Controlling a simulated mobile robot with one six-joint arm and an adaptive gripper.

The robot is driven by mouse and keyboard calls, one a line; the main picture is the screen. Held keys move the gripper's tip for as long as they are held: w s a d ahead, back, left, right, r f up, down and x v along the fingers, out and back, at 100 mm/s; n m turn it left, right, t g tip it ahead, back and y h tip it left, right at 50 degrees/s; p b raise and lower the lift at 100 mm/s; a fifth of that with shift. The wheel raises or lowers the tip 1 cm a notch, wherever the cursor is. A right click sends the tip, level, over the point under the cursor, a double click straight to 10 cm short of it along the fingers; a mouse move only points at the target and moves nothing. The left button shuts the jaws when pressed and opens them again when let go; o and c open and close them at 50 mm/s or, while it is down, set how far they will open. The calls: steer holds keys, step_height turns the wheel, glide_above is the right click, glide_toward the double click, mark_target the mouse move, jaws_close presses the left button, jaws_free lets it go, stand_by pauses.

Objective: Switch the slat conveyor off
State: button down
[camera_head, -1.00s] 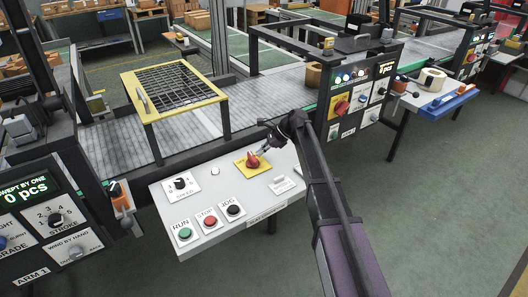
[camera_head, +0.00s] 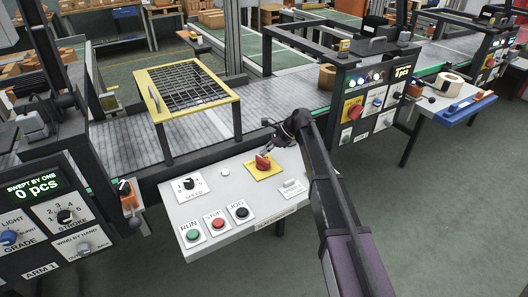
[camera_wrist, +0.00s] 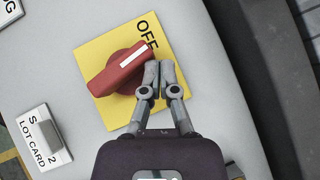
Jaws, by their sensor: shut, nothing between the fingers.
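The slat conveyor (camera_head: 117,148) runs behind a light grey control panel (camera_head: 222,246). On the panel, a red rotary handle (camera_head: 262,162) sits on a yellow plate (camera_head: 265,174). In the wrist view, the red handle (camera_wrist: 112,76) has a white stripe, and its striped end points to the upper right, close to the word OFF (camera_wrist: 147,32) on the yellow plate (camera_wrist: 90,53). My gripper (camera_wrist: 160,68) is shut and empty, its fingertips right beside the handle's striped end; contact is hard to tell. My gripper (camera_head: 267,152) also shows over the plate in the head view.
The panel also carries a speed knob (camera_head: 188,184), a green RUN button (camera_head: 193,235), a red STOP button (camera_head: 217,223) and a black JOG button (camera_head: 241,212). A yellow-framed mesh guard (camera_head: 236,97) stands over the conveyor behind. A lot card holder (camera_wrist: 45,140) lies nearby.

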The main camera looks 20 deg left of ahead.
steer(key=shift+s+a, duration=0.2)
steer(key=shift+a, duration=0.5)
steer(key=shift+s+a, duration=0.1)
steer(key=shift+a, duration=0.05)
stand_by(0.4)
steer(key=shift+w, duration=2.1)
steer(key=w+r+p, duration=0.6)
steer(key=r+p, duration=0.1)
steer(key=shift+w+a, duration=0.25)
steer(key=shift+w, duration=0.15)
